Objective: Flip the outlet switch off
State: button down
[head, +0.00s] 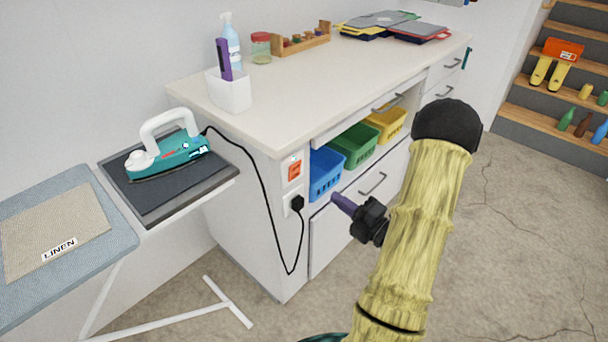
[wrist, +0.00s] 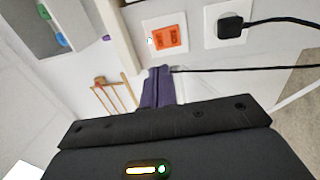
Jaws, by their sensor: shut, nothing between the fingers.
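The outlet switch (head: 294,171) is an orange rocker in a white plate on the end panel of the white cabinet. It also shows at the top of the wrist view (wrist: 168,39); I cannot tell its on or off position. Below it in the head view is a socket with a black plug (head: 297,203), which shows to the right of the switch in the wrist view (wrist: 231,27). My gripper (head: 337,198) is shut and empty, its purple fingers pointing toward the panel. In the wrist view its fingertips (wrist: 158,70) appear just below the switch, apart from it in the picture.
A black cord (head: 262,190) runs from the plug to a teal iron (head: 168,155) on a dark rest beside an ironing board (head: 60,235). Blue (head: 325,172), green and yellow baskets sit in the cabinet's open shelf. The floor at right is clear.

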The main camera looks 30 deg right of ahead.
aim_at(295, 168)
jog(key=x, duration=1.2)
jog(key=shift+w, duration=0.15)
